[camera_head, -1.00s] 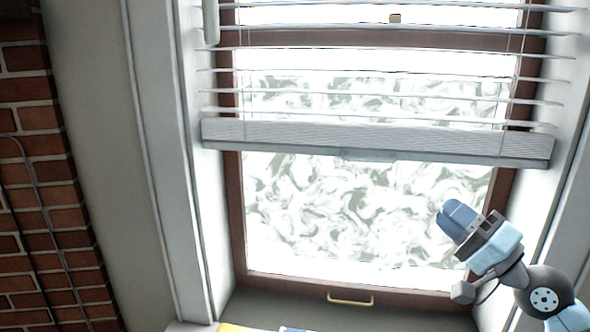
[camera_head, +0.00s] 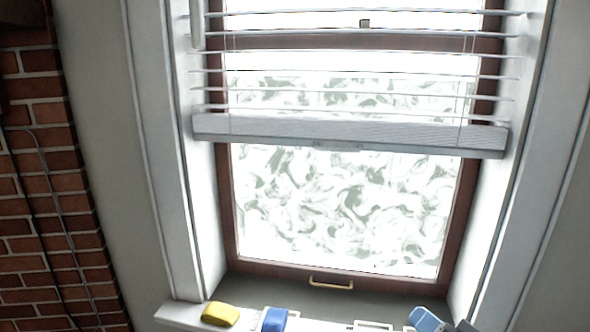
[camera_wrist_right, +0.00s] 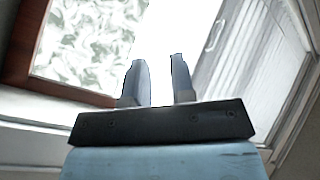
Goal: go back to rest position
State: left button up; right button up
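My left gripper is not in view.
A window (camera_head: 340,210) with a brown frame and a partly lowered blind (camera_head: 350,132) is ahead. On the white sill (camera_head: 180,314) are a yellow object (camera_head: 220,314) and a blue object (camera_head: 273,320). A brick wall (camera_head: 55,210) is at the left.

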jog(key=s+a+f+n+g+h, duration=0.3)
jog(key=s+f, duration=0.7)
jog(key=f, duration=0.3)
jog(key=s+a+f+n+g+h, duration=0.2)
jog(key=s+f+n+h, duration=0.1)
jog(key=s+f, duration=0.75)
pick_arm(q)
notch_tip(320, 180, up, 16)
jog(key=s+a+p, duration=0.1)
jog(key=p, duration=2)
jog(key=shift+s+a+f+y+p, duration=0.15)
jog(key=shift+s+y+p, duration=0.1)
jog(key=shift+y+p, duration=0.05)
pick_arm(e)
notch_tip(320, 180, up, 14)
jog(key=d, duration=0.1)
jog(key=shift+w+d+r, duration=0.2)
